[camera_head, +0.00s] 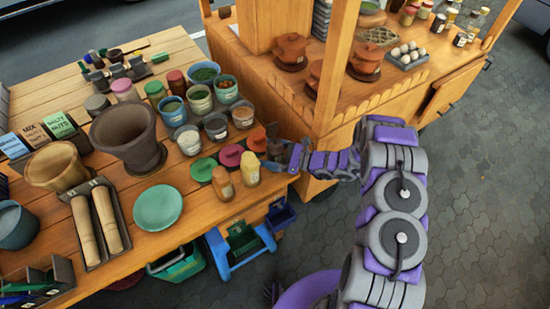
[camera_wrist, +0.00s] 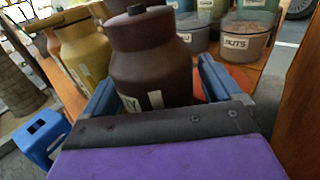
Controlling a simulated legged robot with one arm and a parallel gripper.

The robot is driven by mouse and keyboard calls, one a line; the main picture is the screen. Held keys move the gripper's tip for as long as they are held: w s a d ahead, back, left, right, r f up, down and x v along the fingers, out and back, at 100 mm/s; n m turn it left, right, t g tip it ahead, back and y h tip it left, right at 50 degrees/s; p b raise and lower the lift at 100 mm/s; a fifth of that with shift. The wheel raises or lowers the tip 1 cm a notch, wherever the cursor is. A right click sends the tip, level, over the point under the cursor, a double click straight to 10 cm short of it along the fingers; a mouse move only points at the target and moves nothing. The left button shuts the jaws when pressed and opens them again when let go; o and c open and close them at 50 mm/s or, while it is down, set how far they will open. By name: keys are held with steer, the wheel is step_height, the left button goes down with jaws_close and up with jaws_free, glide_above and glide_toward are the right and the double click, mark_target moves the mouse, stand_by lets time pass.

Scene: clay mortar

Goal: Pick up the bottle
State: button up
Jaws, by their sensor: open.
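A dark brown bottle (camera_wrist: 150,62) with a narrow capped top and a pale label stands upright in the wrist view. My gripper (camera_wrist: 160,88) is open, with one blue finger on each side of the bottle's lower body. The fingers look apart; whether either touches is unclear. In the head view my gripper (camera_head: 275,158) is at the right edge of the wooden table, and the brown bottle is hard to make out there. A yellow bottle (camera_wrist: 85,50) stands close on the left in the wrist view.
The wooden table (camera_head: 205,225) holds several jars, a large mortar (camera_head: 128,135), a green plate (camera_head: 158,207) and rolling pins (camera_head: 97,222). Labelled tubs (camera_wrist: 245,45) stand behind the bottle. A wooden stall (camera_head: 330,120) borders the right side.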

steer(key=shift+a, duration=0.2)
steer(key=shift+d, duration=0.2)
steer(key=c, duration=1.1)
steer(key=shift+r, duration=0.1)
